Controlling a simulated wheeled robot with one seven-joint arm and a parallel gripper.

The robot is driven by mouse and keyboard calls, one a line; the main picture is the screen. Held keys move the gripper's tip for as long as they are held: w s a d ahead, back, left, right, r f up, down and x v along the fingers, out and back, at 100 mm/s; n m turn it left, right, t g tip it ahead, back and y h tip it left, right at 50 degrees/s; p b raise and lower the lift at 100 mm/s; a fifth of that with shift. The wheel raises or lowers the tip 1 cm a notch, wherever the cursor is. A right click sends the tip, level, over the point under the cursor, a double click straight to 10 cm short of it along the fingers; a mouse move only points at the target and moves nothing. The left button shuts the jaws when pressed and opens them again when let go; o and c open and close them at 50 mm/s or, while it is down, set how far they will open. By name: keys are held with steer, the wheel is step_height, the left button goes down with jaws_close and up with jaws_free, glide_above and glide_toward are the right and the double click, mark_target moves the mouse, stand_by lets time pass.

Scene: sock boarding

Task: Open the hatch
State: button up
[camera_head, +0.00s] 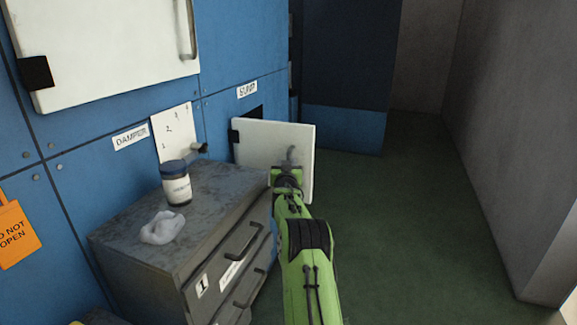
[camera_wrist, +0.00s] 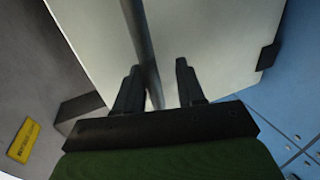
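The white hatch door (camera_head: 262,140) under the "SUMP" label (camera_head: 247,89) stands partly swung out from the blue wall. A dark opening (camera_head: 254,112) shows behind its upper edge. Its grey bar handle (camera_head: 291,154) is on the right part of the door. My gripper (camera_head: 288,170) is at this handle. In the wrist view the white door (camera_wrist: 215,40) fills the middle, and the handle bar (camera_wrist: 140,40) runs down between my fingers (camera_wrist: 158,85). The fingers are apart, with the bar nearer the left one and a gap to the right one. The handle's lower end is partly hidden.
A grey drawer cabinet (camera_head: 150,262) stands at the left, close to my arm, with a dark-lidded jar (camera_head: 176,187) and a crumpled white cloth (camera_head: 162,227) on top. A larger white door (camera_head: 105,45) is above. Green floor (camera_head: 400,230) is clear to the right.

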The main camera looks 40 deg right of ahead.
steer(key=shift+s+d+r, duration=0.1)
steer(key=shift+r, duration=0.05)
step_height(320, 180, up, 10)
steer(key=p, duration=0.3)
steer(key=shift+f, duration=0.25)
